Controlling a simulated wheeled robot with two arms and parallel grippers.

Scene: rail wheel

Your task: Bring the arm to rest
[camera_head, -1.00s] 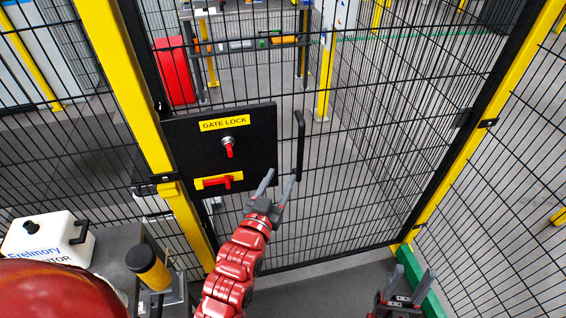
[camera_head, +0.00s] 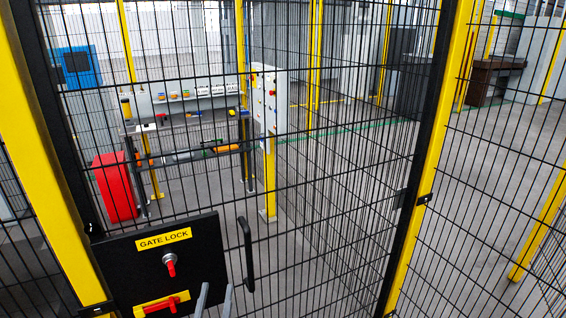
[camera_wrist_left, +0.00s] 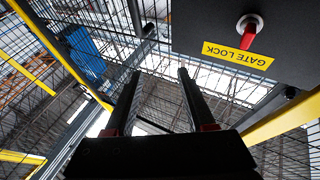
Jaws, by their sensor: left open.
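My left gripper (camera_head: 214,300) shows only by its grey fingertips at the bottom of the head view, just right of the lower red handle (camera_head: 161,305) on the gate lock panel (camera_head: 205,250). In the left wrist view my left gripper (camera_wrist_left: 155,95) has its two dark fingers apart with nothing between them. The black panel shows there at the upper right with its red key switch (camera_wrist_left: 248,36). The rest of the left arm is below the head view. My right gripper is out of view.
A black mesh gate with a vertical black pull handle (camera_head: 246,255) stands in front of me, between yellow posts (camera_head: 422,200). Behind the mesh are a red bin (camera_head: 114,187), a shelf with small parts, and a control box (camera_head: 268,100).

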